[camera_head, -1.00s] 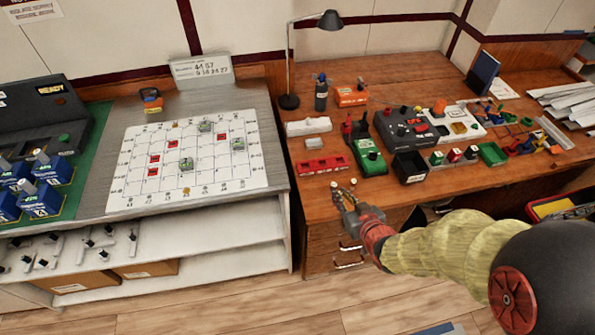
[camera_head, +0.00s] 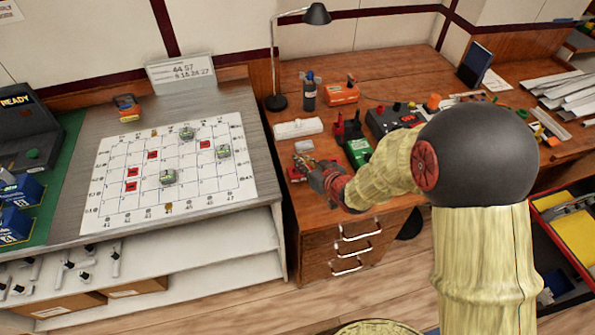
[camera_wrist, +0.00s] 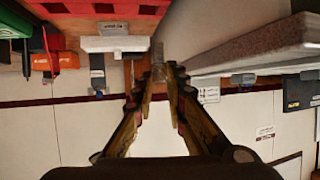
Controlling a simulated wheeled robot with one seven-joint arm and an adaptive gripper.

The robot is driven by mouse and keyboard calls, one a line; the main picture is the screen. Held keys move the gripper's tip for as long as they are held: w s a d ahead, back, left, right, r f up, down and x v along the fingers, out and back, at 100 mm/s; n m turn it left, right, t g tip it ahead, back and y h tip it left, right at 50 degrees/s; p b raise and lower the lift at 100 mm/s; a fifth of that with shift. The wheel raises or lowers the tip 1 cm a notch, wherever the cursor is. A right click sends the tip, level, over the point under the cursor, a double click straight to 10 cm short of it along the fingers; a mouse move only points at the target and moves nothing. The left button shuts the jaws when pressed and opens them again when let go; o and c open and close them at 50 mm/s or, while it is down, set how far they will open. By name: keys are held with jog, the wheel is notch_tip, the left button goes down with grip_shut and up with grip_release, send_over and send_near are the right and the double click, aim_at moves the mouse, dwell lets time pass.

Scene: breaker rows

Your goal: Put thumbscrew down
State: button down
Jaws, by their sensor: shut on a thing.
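My gripper (camera_head: 303,165) is at the left edge of the wooden desk, close to the gap between the desk and the grey bench. In the wrist view my gripper (camera_wrist: 158,76) has its fingers angled together at the tips. A small grey piece, seemingly the thumbscrew (camera_wrist: 157,50), shows at the fingertips and is held there. In the head view the thumbscrew is too small to make out clearly. I cannot tell whether it touches the desk.
The wooden desk (camera_head: 385,72) holds a white block (camera_head: 298,128), a green-and-red device (camera_head: 357,150), a dark bottle (camera_head: 309,95) and an orange box (camera_head: 342,95). The grey bench at left carries a white grid board (camera_head: 140,195) with red and green pieces.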

jog(key=w+f, duration=0.1)
jog(key=w+f+b, duration=0.1)
jog(key=w+f, duration=0.1)
jog(key=w+a+f+b, duration=0.1)
jog(key=f, duration=0.1)
jog(key=shift+w+a+f, duration=0.1)
jog(key=shift+w+f, duration=0.15)
jog(key=shift+w+f+b, duration=0.15)
jog(key=shift+f+b, duration=0.4)
jog(key=shift+f, duration=0.35)
jog(key=shift+w+f+b, duration=0.1)
jog(key=shift+f+b, duration=0.4)
jog(key=shift+f, duration=0.35)
jog(key=shift+f, duration=0.2)
jog(key=c, duration=1.8)
grip_release()
jog(key=shift+r, duration=0.1)
